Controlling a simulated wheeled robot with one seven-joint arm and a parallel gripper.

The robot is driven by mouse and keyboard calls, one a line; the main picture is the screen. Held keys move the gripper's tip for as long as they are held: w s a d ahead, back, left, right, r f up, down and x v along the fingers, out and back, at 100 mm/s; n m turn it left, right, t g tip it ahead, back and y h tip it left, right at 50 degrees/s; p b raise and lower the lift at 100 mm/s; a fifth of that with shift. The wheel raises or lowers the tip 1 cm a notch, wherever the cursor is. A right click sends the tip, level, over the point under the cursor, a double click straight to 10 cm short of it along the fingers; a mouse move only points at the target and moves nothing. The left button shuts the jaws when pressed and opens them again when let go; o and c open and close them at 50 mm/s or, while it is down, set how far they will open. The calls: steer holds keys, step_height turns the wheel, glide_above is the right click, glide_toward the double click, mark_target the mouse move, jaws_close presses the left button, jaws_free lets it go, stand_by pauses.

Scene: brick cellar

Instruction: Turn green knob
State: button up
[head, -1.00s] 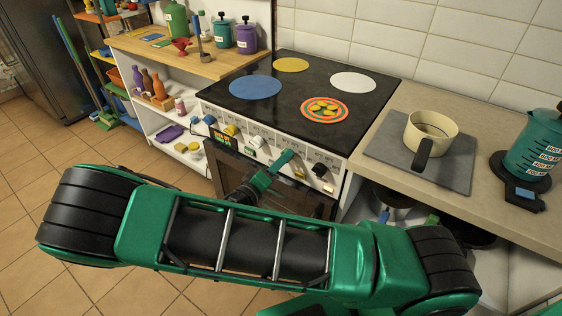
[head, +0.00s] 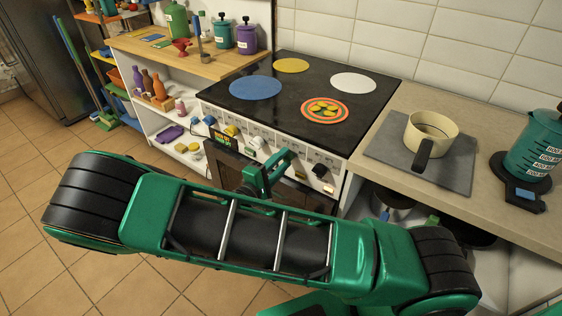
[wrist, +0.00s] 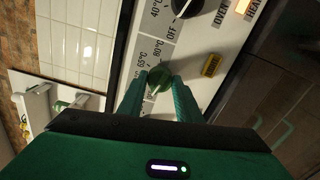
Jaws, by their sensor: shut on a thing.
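The green knob (wrist: 159,77) is on the white front panel of the stove, beside printed temperature marks in the wrist view. My gripper (wrist: 159,88) is shut on it, one green finger on each side. In the head view my gripper (head: 280,162) reaches the stove front near the middle of its knob row. The green knob is hidden or cannot be told apart from the green fingers there.
In the head view the stove top (head: 310,85) has coloured discs. A pot (head: 432,137) stands on the counter at the right, and a wooden-topped shelf (head: 185,55) at the left.

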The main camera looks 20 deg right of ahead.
steer(key=shift+a+f, duration=0.1)
steer(key=shift+a, duration=0.05)
stand_by(0.3)
steer(key=o, duration=1)
steer(key=shift+o, duration=0.2)
steer(key=v, duration=1)
steer(key=shift+s+a, duration=0.15)
steer(key=shift+a, duration=0.1)
